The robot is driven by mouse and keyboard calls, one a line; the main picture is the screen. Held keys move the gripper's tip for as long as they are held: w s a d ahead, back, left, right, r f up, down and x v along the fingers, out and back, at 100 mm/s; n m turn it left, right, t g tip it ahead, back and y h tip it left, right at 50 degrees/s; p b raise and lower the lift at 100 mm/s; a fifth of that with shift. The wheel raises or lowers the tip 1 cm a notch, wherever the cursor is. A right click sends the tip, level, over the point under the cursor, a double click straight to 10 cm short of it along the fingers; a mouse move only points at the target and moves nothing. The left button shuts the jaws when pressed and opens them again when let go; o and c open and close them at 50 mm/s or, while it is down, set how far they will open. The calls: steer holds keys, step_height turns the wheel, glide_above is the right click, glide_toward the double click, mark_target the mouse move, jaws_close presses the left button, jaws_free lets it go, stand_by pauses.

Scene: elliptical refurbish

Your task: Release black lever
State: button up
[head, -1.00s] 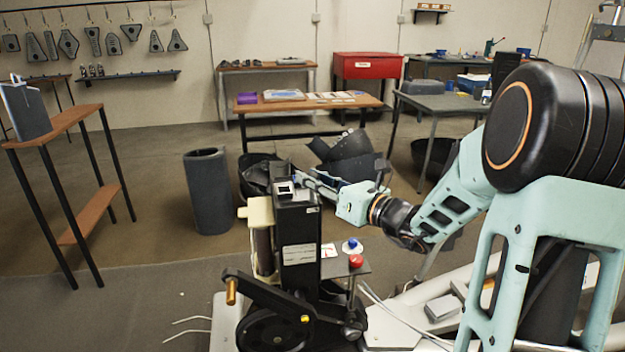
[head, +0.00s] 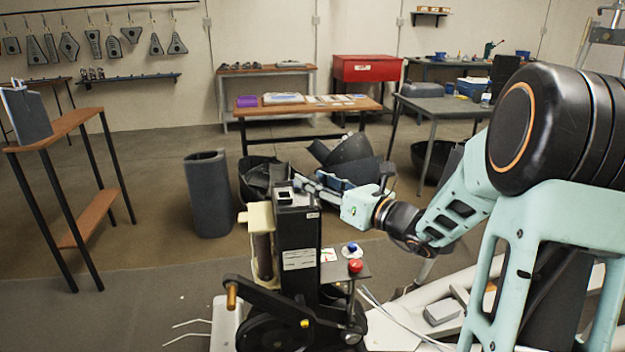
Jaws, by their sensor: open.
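A black machine (head: 298,245) with a tall upright body stands at the front centre in the head view. A black lever (head: 275,298) with a copper-coloured grip (head: 231,294) slants across its lower front, the grip end raised at the left. My gripper (head: 308,184) is beyond and beside the top of the machine, pointing left, well above the lever and apart from it. It is open, and nothing shows between its fingers. The machine's upper body partly hides the fingertips. Whether the gripper touches the machine top cannot be told.
A red knob (head: 355,266) and a blue-and-white knob (head: 350,249) sit on a small plate at the machine's right. A dark grey bin (head: 208,193) stands behind left. Black tubs (head: 262,178) stand behind the machine.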

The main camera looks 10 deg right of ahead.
steer(key=v, duration=1.1)
steer(key=shift+r, duration=0.1)
